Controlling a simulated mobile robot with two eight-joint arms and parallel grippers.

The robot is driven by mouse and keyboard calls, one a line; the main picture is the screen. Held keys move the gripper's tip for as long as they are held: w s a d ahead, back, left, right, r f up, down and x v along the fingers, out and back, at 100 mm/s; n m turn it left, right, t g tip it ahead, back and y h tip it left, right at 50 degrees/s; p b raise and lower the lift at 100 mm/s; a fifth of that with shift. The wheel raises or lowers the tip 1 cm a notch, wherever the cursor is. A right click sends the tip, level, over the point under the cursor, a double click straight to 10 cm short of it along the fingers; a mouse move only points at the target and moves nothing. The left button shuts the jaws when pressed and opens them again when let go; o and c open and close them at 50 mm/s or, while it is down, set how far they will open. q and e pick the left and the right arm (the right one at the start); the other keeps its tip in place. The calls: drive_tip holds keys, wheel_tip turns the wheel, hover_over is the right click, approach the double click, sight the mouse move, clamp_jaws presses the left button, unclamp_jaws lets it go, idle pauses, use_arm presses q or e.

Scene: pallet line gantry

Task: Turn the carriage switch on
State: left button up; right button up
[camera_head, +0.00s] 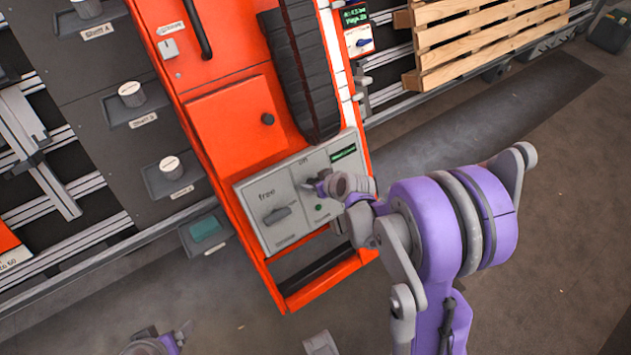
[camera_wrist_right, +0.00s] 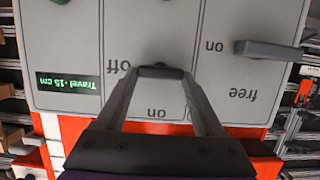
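The carriage's grey control panel (camera_head: 270,190) is on the orange unit; it also shows upside down in the right wrist view (camera_wrist_right: 205,80). A dark switch knob (camera_wrist_right: 160,72) sits near the "off" and "on" labels. My right gripper (camera_head: 312,187) is at this knob and hides it in the head view. In the wrist view its fingers (camera_wrist_right: 162,76) stand apart with the knob between their tips; whether they press on it is unclear. A second knob (camera_head: 277,214), marked "free", is to the left. My left gripper (camera_head: 183,332) is low in the head view, away from the panel.
A small green display (camera_head: 343,153) on the panel reads "Travel -15 cm" in the wrist view (camera_wrist_right: 68,89). A black handle bar (camera_head: 318,268) lies below the panel. A wooden pallet (camera_head: 480,40) is at upper right. Floor is clear at lower right.

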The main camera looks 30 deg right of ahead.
drive_tip(key=c, duration=0.6)
drive_tip(key=shift+d+m, duration=0.1)
drive_tip(key=shift+m, duration=0.2)
drive_tip(key=m+b, duration=0.1)
drive_tip(key=m+y, duration=0.1)
drive_tip(key=m, duration=0.1)
drive_tip(key=shift+d+f+y+b, duration=0.2)
drive_tip(key=shift+y+b, duration=0.1)
drive_tip(key=shift+b, duration=0.1)
drive_tip(key=m+b, duration=0.1)
drive_tip(key=m, duration=0.1)
drive_tip(key=m+y+b, duration=0.1)
drive_tip(key=m, duration=0.1)
drive_tip(key=shift+d+t, duration=0.2)
drive_tip(key=shift+t, duration=0.1)
drive_tip(key=m, duration=0.1)
drive_tip(key=m+b, duration=0.1)
drive_tip(key=m+y+b, duration=0.1)
drive_tip(key=m, duration=0.1)
drive_tip(key=shift+s+d+f+t, duration=0.15)
drive_tip(key=shift+f+t, duration=0.1)
drive_tip(key=shift+t, duration=0.15)
drive_tip(key=m+t+y+b, duration=0.1)
drive_tip(key=m+b, duration=0.1)
drive_tip(key=m, duration=0.2)
drive_tip(key=shift+f, duration=0.1)
